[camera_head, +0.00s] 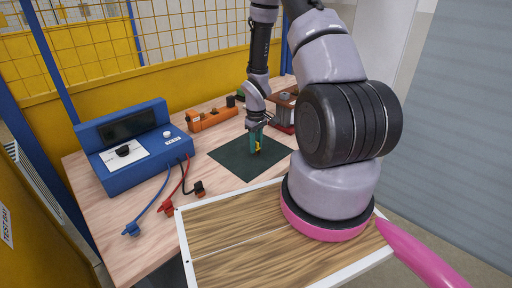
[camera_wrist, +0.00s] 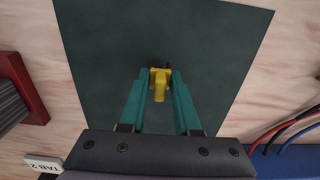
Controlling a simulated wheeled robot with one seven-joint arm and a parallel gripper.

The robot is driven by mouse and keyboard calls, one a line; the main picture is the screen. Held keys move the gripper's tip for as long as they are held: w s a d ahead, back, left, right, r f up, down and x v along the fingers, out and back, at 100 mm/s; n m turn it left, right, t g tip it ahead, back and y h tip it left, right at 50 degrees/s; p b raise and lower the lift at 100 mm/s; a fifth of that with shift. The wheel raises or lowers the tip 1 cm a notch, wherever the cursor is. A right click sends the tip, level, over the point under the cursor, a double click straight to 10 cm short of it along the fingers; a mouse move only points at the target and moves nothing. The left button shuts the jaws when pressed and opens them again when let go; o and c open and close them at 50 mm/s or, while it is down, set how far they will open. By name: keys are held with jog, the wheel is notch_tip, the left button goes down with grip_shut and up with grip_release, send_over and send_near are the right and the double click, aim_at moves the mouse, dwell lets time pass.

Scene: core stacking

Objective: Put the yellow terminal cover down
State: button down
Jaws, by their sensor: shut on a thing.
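The yellow terminal cover (camera_wrist: 159,84) is a small yellow piece held between the teal fingertips of my gripper (camera_wrist: 160,90) in the wrist view. In the head view the cover (camera_head: 258,146) is a small yellow spot at the fingers of my gripper (camera_head: 257,142), which point down over the dark green mat (camera_head: 228,158). The mat (camera_wrist: 220,40) fills most of the area around the cover in the wrist view. I cannot tell whether the cover touches the mat or is a little above it.
A blue tester (camera_head: 140,150) with blue, red and black leads stands on the left of the wooden table. An orange block (camera_head: 212,119) lies behind the mat. A red-based part (camera_head: 284,112) stands at the back right. The mat around the gripper is bare.

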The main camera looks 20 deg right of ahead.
jog(key=shift+f, duration=0.35)
jog(key=shift+f, duration=0.15)
jog(key=c, duration=0.6)
grip_release()
